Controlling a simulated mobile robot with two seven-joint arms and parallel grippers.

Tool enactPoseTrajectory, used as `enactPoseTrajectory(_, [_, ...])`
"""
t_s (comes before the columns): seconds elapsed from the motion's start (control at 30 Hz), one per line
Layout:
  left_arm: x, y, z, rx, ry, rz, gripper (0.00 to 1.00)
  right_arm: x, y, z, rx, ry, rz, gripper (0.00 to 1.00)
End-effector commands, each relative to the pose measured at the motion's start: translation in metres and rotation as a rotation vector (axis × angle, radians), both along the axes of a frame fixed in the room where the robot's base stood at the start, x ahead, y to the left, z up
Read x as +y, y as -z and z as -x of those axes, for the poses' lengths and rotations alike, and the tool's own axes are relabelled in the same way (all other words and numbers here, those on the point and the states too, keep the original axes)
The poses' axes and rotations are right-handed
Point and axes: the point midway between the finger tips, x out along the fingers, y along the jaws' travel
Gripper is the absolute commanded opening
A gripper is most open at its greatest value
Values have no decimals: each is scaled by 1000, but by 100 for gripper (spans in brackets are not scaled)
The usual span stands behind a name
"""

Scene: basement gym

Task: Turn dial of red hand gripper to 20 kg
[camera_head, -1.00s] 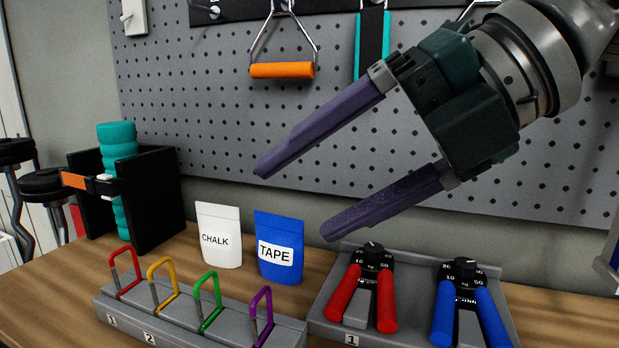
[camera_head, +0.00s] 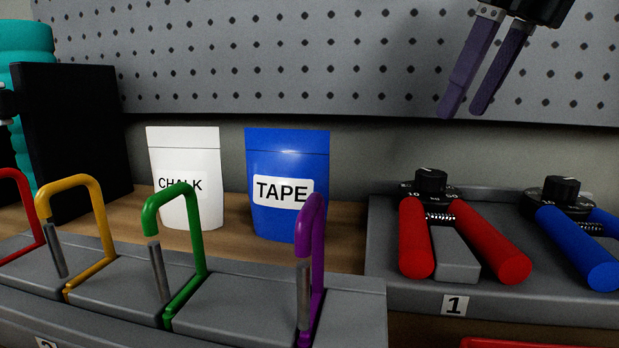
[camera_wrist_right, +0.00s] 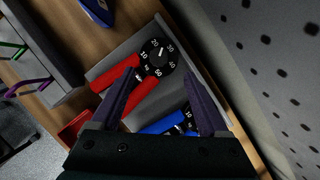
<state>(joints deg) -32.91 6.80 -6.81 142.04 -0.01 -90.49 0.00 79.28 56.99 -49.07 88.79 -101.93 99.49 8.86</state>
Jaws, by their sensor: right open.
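The red hand gripper (camera_head: 467,240) lies on a grey tray (camera_head: 400,290) marked 1, its two red handles toward me. Its black dial (camera_head: 431,183) is at the far end. In the right wrist view the dial (camera_wrist_right: 158,57) shows numbers from 10 to 50, and the pale mark on its knob seems to point near 30. My right gripper (camera_head: 463,112) is open and empty, above and behind the dial in the head view. In the wrist view its fingers (camera_wrist_right: 158,74) appear on either side of the dial, apart from it.
A blue hand gripper (camera_head: 580,245) lies right of the red one. A chalk bag (camera_head: 187,180) and a tape bag (camera_head: 287,190) stand left of the tray. Several coloured hooked clips, including a purple one (camera_head: 318,230), stand in front. A pegboard (camera_head: 300,50) rises behind.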

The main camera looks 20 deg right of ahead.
Motion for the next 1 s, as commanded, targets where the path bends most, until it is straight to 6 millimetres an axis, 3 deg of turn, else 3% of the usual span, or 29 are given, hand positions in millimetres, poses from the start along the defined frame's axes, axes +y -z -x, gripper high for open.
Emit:
enactPoseTrajectory(0.3, [-2, 9, 3, 8, -2, 6, 50, 8, 55, -21, 5, -2, -2, 78])
enactPoseTrajectory(0.5, [-2, 11, 3, 7, -1, 6, 50, 11, 78, -31, 2, -2, -3, 78])
enactPoseTrajectory(0.87, [0, 12, 3, 7, 5, -3, 50, 12, 84, -34, 1, -1, -2, 78])
enactPoseTrajectory(1.0, [1, 12, 3, 6, 5, -5, 50, 12, 84, -34, 1, -1, -2, 64])
